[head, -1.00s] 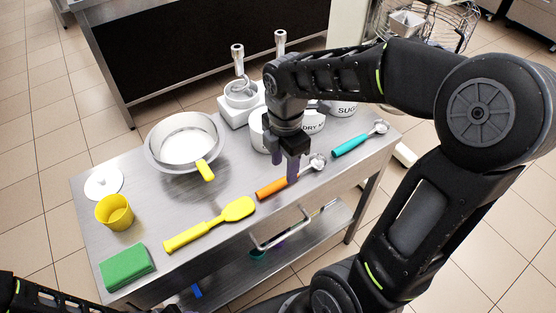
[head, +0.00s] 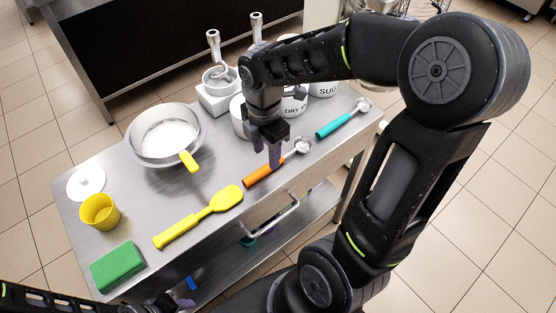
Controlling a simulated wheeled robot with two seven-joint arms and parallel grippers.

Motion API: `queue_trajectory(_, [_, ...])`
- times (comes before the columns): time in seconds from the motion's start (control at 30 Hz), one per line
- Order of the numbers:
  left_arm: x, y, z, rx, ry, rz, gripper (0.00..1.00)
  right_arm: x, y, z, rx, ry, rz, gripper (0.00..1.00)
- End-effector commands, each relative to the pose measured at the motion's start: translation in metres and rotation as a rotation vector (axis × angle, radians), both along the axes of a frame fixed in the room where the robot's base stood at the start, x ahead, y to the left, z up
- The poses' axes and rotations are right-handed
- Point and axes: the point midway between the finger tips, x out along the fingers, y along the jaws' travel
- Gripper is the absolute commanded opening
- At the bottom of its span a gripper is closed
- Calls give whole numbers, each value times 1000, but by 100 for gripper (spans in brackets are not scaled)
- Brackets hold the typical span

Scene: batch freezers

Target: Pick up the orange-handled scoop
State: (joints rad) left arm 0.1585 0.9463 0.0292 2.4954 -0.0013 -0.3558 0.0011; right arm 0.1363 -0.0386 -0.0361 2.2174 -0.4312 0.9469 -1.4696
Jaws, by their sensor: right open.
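The orange-handled scoop (head: 258,178) lies on the steel cart top near its front edge, its metal bowl (head: 303,145) pointing to the back right. My right gripper (head: 274,158) points down over the scoop's handle, near its middle. Its fingers hide part of the handle, and I cannot tell how far above it they are. The gripper is open and holds nothing.
A teal-handled scoop (head: 335,126) lies to the right. A yellow spatula (head: 200,216), green sponge (head: 117,266), yellow cup (head: 100,212) and sieve bowl (head: 160,158) with yellow handle are to the left. White canisters (head: 325,88) and a white scale-like device (head: 218,96) stand behind.

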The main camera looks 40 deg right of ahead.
Motion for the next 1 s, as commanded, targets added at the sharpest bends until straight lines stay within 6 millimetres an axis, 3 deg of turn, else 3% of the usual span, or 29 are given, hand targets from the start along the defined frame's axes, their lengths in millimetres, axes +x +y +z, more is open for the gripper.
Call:
queue_trajectory(0.17, [0, 0, 1, 0, 0, 0, 36, -1, 0, -8, 0, 3, 0, 45])
queue_trajectory(0.5, [0, 0, 2, 0, 0, 0, 36, -1, -1, -51, 1, 1, 0, 45])
queue_trajectory(1.0, [0, 0, 2, 0, 0, 0, 36, 0, -1, -52, 0, -1, 0, 45])
